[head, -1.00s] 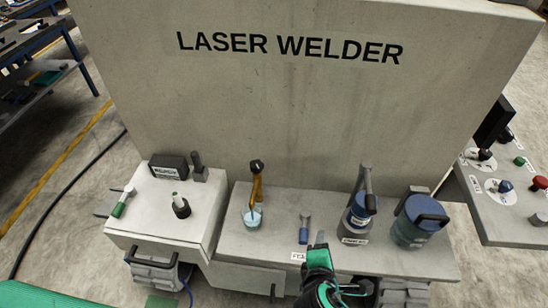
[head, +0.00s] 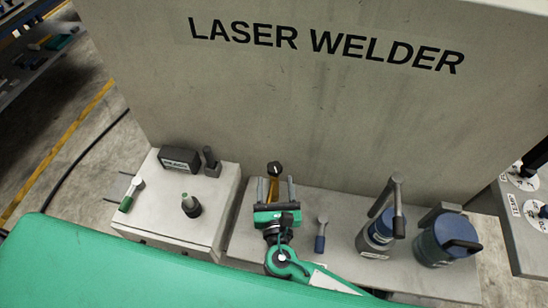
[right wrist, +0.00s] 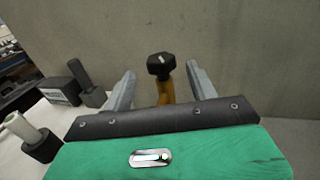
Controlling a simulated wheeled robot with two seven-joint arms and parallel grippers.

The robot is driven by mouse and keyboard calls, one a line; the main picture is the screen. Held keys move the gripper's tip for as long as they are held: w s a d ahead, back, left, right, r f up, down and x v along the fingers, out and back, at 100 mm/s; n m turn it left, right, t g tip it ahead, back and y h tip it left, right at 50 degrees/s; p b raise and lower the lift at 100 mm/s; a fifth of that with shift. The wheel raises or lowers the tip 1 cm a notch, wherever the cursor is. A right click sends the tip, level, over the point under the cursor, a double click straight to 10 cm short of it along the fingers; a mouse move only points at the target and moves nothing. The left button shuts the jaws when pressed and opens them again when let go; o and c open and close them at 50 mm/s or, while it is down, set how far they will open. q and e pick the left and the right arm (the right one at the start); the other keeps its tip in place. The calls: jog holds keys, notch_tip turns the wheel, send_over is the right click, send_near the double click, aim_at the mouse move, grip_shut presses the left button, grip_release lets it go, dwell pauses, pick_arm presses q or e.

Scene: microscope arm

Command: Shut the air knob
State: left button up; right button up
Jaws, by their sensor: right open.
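A black knob (head: 274,168) with a white mark tops a yellow post on the welder's ledge; I take it for the air knob. It also shows in the right wrist view (right wrist: 160,66), the post running down below it. My right gripper (head: 276,187) is open, its two fingers pointing at the knob. In the right wrist view, the knob appears in the gap between the fingers (right wrist: 161,82), with space on both sides. I cannot tell how deep it sits between them. The gripper hides the post's lower part in the head view. My left gripper is not in view.
The welder's wall (head: 330,100) rises behind the ledge. To the right stand a small blue-handled lever (head: 320,236), a blue canister with a lever (head: 382,228) and another blue canister (head: 445,243). A white box (head: 160,208) with several controls stands left.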

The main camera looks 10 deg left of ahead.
aim_at(274, 162)
jog(key=p+x, duration=0.1)
jog(key=x, duration=0.5)
jog(key=shift+w+r, duration=0.1)
jog(key=shift+w, duration=0.05)
jog(key=shift+w+a, duration=0.1)
jog(key=shift+w, duration=0.25)
jog(key=shift+w+a, duration=0.1)
jog(key=shift+w, duration=0.15)
jog(key=c, duration=1)
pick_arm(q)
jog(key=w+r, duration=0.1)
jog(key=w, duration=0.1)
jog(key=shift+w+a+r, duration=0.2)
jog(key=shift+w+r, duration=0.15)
